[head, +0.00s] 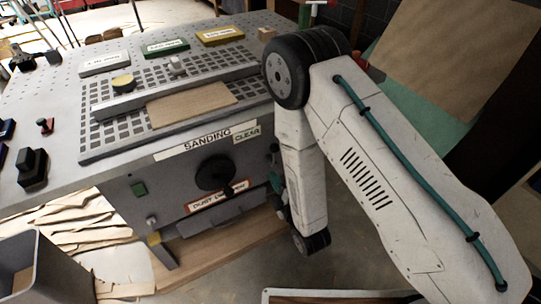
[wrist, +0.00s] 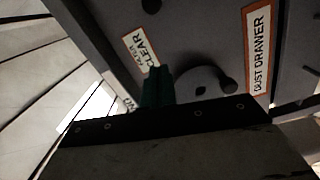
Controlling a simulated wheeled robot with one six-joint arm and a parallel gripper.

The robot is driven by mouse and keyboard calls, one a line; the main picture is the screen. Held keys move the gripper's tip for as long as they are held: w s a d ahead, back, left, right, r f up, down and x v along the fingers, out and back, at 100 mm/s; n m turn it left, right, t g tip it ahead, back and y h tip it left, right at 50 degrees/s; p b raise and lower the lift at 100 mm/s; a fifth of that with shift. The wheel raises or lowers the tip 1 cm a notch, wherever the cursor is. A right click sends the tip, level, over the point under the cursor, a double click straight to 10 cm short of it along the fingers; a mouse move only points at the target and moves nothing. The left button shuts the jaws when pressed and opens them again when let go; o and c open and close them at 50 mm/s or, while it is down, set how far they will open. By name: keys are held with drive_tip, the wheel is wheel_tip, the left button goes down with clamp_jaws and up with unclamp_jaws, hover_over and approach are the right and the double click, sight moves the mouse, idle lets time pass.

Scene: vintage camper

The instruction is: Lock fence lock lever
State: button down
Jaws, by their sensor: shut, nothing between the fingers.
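The metal fence (head: 185,90) lies across the slotted top of the sanding bench. A round yellow knob (head: 123,82) and a small grey knob (head: 177,64) stand along it; I cannot tell if either is the lock lever. My gripper shows in the wrist view (wrist: 158,88) as teal fingers, shut and empty, near the black round handwheel (wrist: 200,90). I cannot tell if they touch it. In the head view my arm mostly hides the gripper beside the bench's right front.
The bench front carries a "DUST DRAWER" label (wrist: 261,50) and a green button (head: 139,189). A wooden board (head: 191,103) lies by the fence. A grey bin (head: 45,270) stands at lower left. Floor right of the bench is partly open.

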idle(0.3)
drive_tip(key=w+a, duration=0.2)
drive_tip(key=w, duration=0.9)
drive_tip(key=shift+w+f, duration=0.25)
drive_tip(key=shift+f, duration=0.2)
